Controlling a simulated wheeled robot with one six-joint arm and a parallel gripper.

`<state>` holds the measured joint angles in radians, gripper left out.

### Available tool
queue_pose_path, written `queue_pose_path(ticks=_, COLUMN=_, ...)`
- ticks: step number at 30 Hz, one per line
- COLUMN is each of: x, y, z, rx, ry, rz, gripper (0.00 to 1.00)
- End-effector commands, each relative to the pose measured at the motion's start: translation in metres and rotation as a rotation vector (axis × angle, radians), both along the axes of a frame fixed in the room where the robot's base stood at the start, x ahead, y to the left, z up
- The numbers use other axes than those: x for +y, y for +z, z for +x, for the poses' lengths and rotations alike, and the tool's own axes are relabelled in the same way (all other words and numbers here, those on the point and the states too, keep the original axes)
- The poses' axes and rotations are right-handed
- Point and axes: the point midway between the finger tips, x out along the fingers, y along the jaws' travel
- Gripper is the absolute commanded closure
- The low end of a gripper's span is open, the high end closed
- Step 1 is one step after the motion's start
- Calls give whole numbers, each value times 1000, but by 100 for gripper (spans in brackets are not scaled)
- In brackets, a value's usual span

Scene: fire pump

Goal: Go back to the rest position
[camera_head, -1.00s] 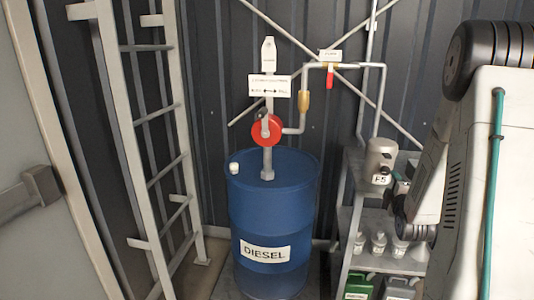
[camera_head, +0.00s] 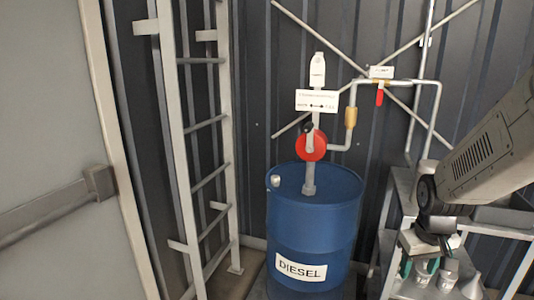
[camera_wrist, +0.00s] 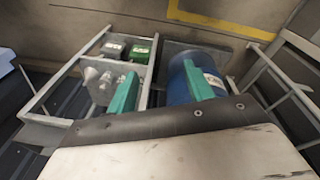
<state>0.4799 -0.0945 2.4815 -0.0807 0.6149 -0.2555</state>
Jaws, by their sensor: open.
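My gripper (camera_wrist: 161,84) is open and empty in the wrist view, with its two green fingers apart. In the head view my gripper (camera_head: 430,262) hangs at the end of my arm at the right, in front of the metal shelf (camera_head: 392,250). The blue diesel drum (camera_head: 312,225) stands left of it, with a red hand pump (camera_head: 312,146) on top. The drum also shows in the wrist view (camera_wrist: 178,85), behind the right finger. I cannot tell the exact gap between my gripper and the shelf.
A grey ladder (camera_head: 208,125) stands left of the drum, and a door with a push bar (camera_head: 50,208) is at far left. The shelf carries white bottles (camera_head: 447,280); green and grey canisters (camera_wrist: 139,52) show in the wrist view. A pipe with a red-handled valve (camera_head: 380,97) runs above.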

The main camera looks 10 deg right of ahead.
Motion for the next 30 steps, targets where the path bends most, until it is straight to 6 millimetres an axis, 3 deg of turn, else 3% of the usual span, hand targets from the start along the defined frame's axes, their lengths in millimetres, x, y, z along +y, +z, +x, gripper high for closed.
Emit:
queue_pose_path(ticks=1, x=22, y=18, z=-12, rx=27, ry=-15, rz=22, gripper=48)
queue_pose_path(ticks=6, x=87, y=65, z=-63, rx=131, ry=-62, rz=86, gripper=48)
queue_pose_path(ticks=12, x=140, y=107, z=-112, rx=142, ry=5, rz=104, gripper=48)
queue_pose_path(ticks=19, x=166, y=132, z=-125, rx=13, ry=134, rz=88, gripper=48)
queue_pose_path(ticks=27, x=171, y=135, z=-125, rx=-3, ry=166, rz=85, gripper=48)
queue_pose_path(ticks=29, x=171, y=135, z=-125, rx=-3, ry=165, rz=86, gripper=62)
queue_pose_path(ticks=30, x=171, y=135, z=-125, rx=-3, ry=165, rz=86, gripper=64)
